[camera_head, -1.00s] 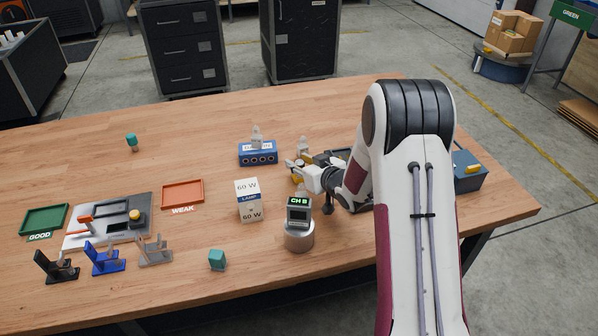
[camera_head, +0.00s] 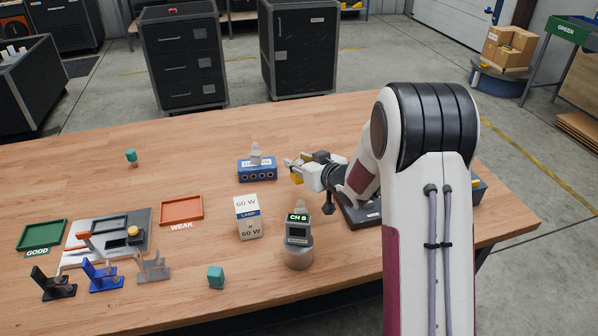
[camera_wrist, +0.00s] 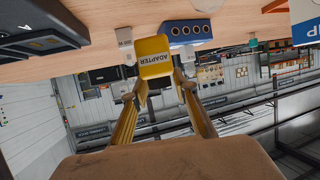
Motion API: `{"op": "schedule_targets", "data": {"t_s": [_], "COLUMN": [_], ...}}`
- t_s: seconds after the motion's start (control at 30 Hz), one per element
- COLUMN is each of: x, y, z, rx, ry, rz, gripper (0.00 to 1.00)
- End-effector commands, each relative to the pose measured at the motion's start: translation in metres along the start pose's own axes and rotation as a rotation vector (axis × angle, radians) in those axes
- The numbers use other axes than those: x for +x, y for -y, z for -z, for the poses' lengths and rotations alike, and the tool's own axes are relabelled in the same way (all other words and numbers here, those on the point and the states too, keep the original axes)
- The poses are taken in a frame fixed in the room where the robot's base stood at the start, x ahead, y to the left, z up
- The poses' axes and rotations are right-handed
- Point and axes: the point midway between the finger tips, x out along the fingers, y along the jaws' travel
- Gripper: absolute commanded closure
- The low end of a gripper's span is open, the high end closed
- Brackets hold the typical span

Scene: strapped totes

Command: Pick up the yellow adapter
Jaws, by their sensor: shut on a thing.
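The yellow adapter (camera_wrist: 154,57), a small block with ADAPTER lettered on it, is at the tips of my gripper (camera_wrist: 158,85) in the wrist view. The two fingers are shut on it, one on each side. In the head view my gripper (camera_head: 290,167) is above the table, to the right of the blue socket box, and a bit of the adapter (camera_head: 297,179) shows yellow below the fingers. My arm hides part of the table behind it.
A blue socket box (camera_head: 257,172) with a grey piece on top stands just left of my gripper. A lamp box (camera_head: 248,218) and a CH B meter (camera_head: 298,236) stand nearer. A dark tray (camera_head: 362,213) is under my arm.

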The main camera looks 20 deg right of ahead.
Motion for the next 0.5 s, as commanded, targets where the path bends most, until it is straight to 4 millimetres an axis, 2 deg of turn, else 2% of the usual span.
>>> {"op": "schedule_targets", "data": {"t_s": [0.03, 0.2, 0.5], "x": [-0.003, -0.01, -0.015], "y": [0.0, 0.0, 0.0], "z": [0.008, 0.025, 0.036], "rx": [-0.002, -0.001, 0.0], "ry": [-0.004, -0.002, -0.001], "rz": [-0.001, -0.001, -0.001], "gripper": [1.0, 1.0, 1.0]}}
